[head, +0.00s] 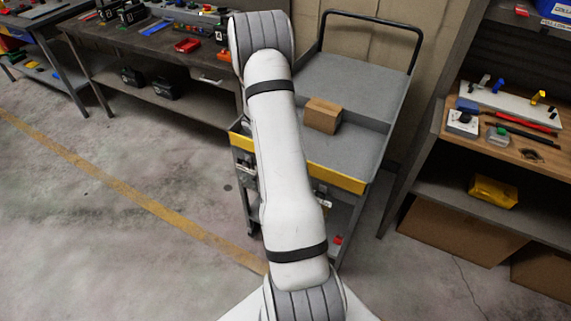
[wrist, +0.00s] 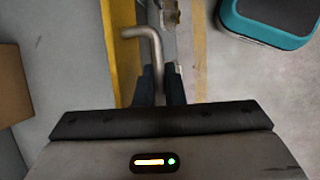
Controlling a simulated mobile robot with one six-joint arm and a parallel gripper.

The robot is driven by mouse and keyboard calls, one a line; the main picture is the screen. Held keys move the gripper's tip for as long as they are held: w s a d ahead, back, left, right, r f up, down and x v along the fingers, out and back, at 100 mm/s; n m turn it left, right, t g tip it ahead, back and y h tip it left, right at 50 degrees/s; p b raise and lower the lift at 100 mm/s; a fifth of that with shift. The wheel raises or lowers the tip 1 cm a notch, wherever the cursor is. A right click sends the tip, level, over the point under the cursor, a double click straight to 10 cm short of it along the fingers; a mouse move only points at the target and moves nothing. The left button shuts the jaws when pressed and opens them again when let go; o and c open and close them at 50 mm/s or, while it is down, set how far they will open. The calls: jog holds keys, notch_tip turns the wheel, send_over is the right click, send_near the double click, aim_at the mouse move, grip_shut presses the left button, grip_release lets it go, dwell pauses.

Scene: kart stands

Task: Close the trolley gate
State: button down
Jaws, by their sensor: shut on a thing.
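The grey trolley (head: 345,85) stands in the middle of the head view, partly behind my arm. Its yellow-faced gate (head: 335,177) runs along the near edge of the deck; my arm covers its middle. In the wrist view the yellow gate (wrist: 126,60) runs up and down, left of my fingers. A bent grey metal handle (wrist: 153,38) beside it reaches down between my fingertips. My gripper (wrist: 160,72) is shut on this handle. The gripper is hidden behind my arm in the head view. I cannot tell whether the gate is latched.
A cardboard box (head: 322,115) sits on the trolley deck, and shows at the left of the wrist view (wrist: 12,85). A shelf unit (head: 460,195) with tools stands close on the right. A workbench (head: 160,50) stands at the back left. The floor (head: 120,240) at left is clear.

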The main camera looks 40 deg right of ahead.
jog(key=shift+s+f, duration=0.1)
jog(key=shift+s, duration=0.05)
jog(key=c, duration=1.8)
grip_release()
jog(key=b+v, duration=0.1)
jog(key=v, duration=0.7)
jog(key=shift+d+f, duration=0.1)
